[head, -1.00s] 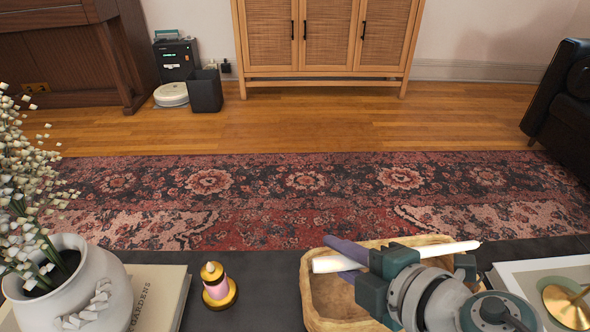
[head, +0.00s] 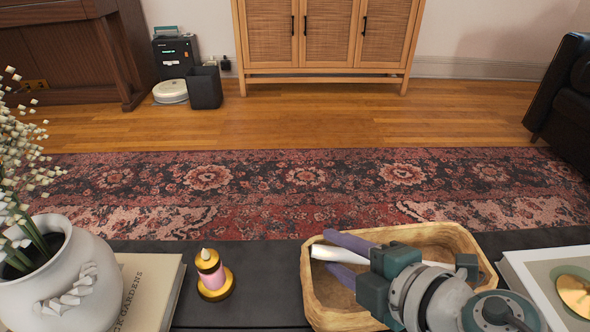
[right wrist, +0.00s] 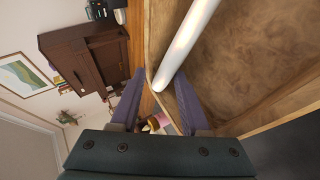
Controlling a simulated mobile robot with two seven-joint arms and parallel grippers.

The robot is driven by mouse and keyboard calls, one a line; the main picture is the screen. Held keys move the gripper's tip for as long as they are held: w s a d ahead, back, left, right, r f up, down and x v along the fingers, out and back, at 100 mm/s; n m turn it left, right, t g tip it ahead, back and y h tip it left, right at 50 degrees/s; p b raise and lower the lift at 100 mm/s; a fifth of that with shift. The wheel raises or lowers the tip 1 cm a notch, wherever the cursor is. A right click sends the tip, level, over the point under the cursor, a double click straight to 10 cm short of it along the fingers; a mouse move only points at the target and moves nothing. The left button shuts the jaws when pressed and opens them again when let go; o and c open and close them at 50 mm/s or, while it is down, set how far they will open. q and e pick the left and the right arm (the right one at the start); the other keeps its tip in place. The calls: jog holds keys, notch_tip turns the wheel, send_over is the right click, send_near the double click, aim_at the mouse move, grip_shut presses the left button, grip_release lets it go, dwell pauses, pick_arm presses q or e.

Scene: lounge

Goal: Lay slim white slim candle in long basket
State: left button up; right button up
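The slim white candle (head: 327,253) lies slanted in the long wooden basket (head: 463,240), its near end close to the basket's left wall. My gripper hides its middle in the head view. In the right wrist view the candle (right wrist: 185,47) runs from the top edge down to the basket's rim, over the brown basket floor (right wrist: 250,50). My right gripper (head: 345,258) is over the basket, its purple fingers spread apart with the candle between or just beyond them; contact cannot be told. In the right wrist view the fingers (right wrist: 158,105) stand apart. My left gripper is not in view.
On the dark table, a pink and gold candle holder (head: 213,275) stands left of the basket. A book (head: 150,290) and a white flower vase (head: 60,285) are further left. A tray with a gold object (head: 530,270) is at the right. Clear tabletop lies left of the basket.

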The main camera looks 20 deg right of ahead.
jog(key=shift+o, duration=0.8)
jog(key=shift+s+d+r, duration=0.1)
jog(key=shift+s+r, duration=0.05)
jog(key=shift+s, duration=0.05)
jog(key=p+v, duration=0.5)
jog(key=v, duration=0.4)
jog(key=shift+s+r, duration=0.1)
jog(key=shift+s, duration=0.1)
